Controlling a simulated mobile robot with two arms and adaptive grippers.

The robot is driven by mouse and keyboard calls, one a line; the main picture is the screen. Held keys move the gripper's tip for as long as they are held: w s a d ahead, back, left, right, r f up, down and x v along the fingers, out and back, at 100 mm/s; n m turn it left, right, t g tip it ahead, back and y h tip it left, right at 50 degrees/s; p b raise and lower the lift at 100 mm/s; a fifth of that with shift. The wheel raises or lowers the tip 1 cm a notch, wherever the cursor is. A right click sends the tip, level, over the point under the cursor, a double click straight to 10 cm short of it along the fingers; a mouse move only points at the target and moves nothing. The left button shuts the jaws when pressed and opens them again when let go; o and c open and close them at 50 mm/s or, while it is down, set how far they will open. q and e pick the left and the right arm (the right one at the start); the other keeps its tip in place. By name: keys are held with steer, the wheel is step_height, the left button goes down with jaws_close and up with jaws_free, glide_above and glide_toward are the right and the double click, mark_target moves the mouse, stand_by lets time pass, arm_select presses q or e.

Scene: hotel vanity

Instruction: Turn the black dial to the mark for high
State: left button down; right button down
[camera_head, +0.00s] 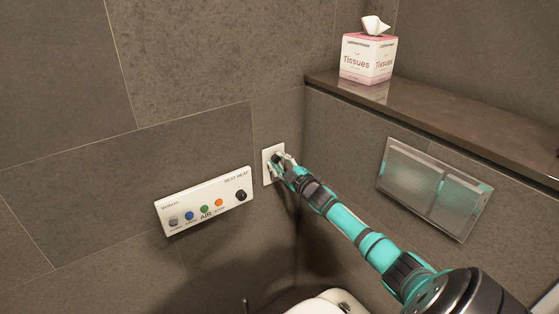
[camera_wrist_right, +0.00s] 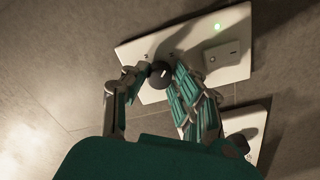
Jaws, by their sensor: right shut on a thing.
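A white wall plate (camera_head: 267,166) is fixed to the tiled wall near the corner in the head view. In the right wrist view the plate (camera_wrist_right: 235,70) carries the black dial (camera_wrist_right: 158,80), a small square switch (camera_wrist_right: 222,55) and a lit green light (camera_wrist_right: 217,27). The dial has a pale line on its face; small marks beside it are too small to read. My right gripper (camera_head: 280,161) reaches the plate, and its fingers (camera_wrist_right: 156,77) are closed on the dial from both sides. The fingers hide part of the dial. My left gripper is not in view.
A white control panel (camera_head: 205,200) with coloured buttons and a black knob (camera_head: 241,195) is on the wall to the left. A tissue box (camera_head: 366,60) stands on the dark ledge (camera_head: 450,112). A flush plate (camera_head: 433,188) is below the ledge, and a white toilet (camera_head: 322,303) is at the bottom.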

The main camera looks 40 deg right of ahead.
steer(key=shift+f+m, duration=0.15)
steer(key=shift+m, duration=0.25)
steer(key=c, duration=1.1)
jaws_free()
steer(key=shift+o, duration=0.2)
steer(key=s+a, duration=0.1)
steer(key=s, duration=1.1)
steer(key=shift+a, duration=0.35)
steer(key=shift+f, duration=0.15)
